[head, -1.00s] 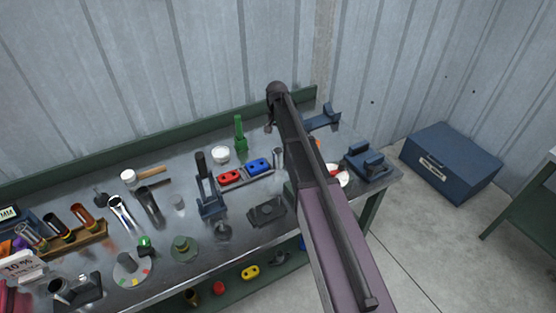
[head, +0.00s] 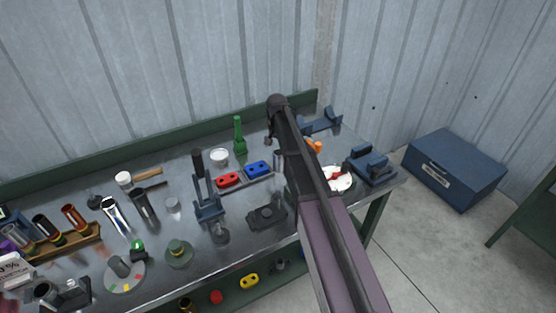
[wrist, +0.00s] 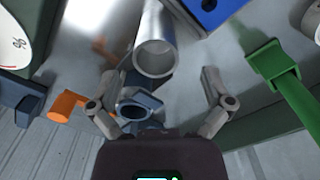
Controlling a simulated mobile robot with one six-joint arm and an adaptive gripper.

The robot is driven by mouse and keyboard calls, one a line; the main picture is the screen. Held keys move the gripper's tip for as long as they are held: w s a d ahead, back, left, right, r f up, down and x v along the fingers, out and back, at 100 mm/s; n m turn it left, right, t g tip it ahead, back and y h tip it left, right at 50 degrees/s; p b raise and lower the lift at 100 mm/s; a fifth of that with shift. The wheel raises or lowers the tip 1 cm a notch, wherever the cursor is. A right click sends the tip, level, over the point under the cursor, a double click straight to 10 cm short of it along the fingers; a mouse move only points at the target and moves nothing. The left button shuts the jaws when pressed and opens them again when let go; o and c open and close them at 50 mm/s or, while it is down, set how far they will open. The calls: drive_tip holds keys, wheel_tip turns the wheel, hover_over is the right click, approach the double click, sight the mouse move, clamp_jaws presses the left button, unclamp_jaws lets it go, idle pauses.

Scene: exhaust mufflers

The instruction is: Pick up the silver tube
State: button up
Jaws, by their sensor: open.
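The silver tube (wrist: 155,40) stands in the upper middle of the wrist view, its hollow round end facing the camera. In the head view the silver tube (head: 277,160) is a small sliver beside the blue block, partly hidden by my arm. My gripper (wrist: 160,80) is open and empty, one finger on each side in the wrist view. The tube's near rim lies just beyond the line between the fingertips, apart from both fingers. In the head view my arm hides most of the gripper.
A blue block (head: 258,168) and a red block (head: 228,180) lie left of the tube. A green clamp (wrist: 280,75) stands to the right in the wrist view. An orange piece (wrist: 66,105), a blue holder (wrist: 135,110) and a white dial (head: 337,179) are also close by.

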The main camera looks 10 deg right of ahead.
sight(278, 152)
drive_tip(key=shift+s+d+f+b, duration=0.1)
drive_tip(key=shift+f+b, duration=1.2)
drive_tip(key=shift+b, duration=0.05)
drive_tip(key=shift+d+f+b, duration=0.1)
drive_tip(key=shift+f+b, duration=1.2)
drive_tip(key=shift+a, duration=0.1)
drive_tip(key=c, duration=1.1)
